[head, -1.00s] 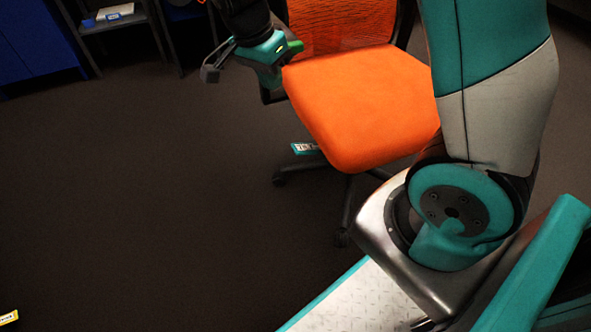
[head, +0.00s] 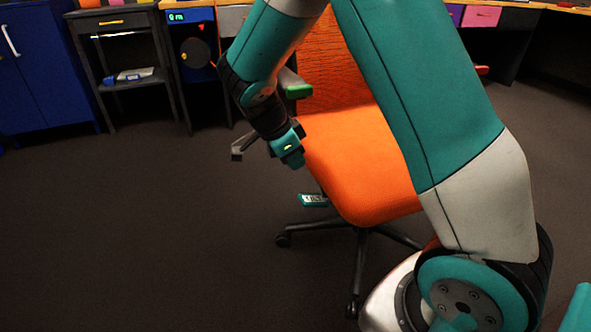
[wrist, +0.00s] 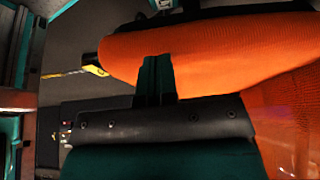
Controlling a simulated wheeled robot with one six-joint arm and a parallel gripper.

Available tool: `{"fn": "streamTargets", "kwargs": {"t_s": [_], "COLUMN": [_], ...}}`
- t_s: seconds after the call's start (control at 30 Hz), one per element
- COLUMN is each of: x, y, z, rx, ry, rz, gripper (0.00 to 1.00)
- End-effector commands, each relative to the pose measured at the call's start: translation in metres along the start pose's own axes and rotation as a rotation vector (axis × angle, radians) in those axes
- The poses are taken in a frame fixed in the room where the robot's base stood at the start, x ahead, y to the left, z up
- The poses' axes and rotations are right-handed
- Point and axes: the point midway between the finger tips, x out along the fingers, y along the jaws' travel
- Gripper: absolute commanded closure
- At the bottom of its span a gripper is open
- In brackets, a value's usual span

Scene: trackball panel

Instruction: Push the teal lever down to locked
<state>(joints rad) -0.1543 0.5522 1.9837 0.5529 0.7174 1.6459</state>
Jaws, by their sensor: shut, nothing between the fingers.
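A small teal lever (head: 313,200) with a white label sticks out under the left edge of the orange chair seat (head: 362,160). The label is too small to read, and I cannot tell its exact tilt. My gripper (head: 290,160) points down beside the seat's left edge, above the lever and a little left of it in the head view, apart from it. In the wrist view, the dark teal fingers (wrist: 157,75) are closed together and empty, with the orange seat (wrist: 210,50) behind them.
The chair's black wheeled base (head: 358,250) spreads under the seat. A green-tipped armrest (head: 298,91) is close to my arm. A blue cabinet (head: 45,70) and a dark shelf (head: 125,75) stand at the back left. The floor (head: 140,220) on the left is clear.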

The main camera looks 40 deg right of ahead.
Motion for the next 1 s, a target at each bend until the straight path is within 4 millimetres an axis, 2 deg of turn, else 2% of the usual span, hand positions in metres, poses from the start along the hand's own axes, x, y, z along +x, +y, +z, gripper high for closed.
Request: {"fn": "streamTargets", "kwargs": {"t_s": [0.03,0.1,0.37,0.4,0.63,1.0], "x": [0.016,0.032,0.086,0.091,0.105,0.105], "y": [0.001,0.001,0.001,0.001,0.0,0.0], "z": [0.002,0.003,0.003,0.01,0.027,0.029], "rx": [0.001,0.0,-0.001,-0.004,-0.002,-0.002], "ry": [0.001,0.001,0.001,0.0,0.0,-0.001], "rz": [0.004,0.005,0.004,0.001,0.001,0.001], "gripper": [1.0,1.0,1.0,1.0,1.0,1.0]}}
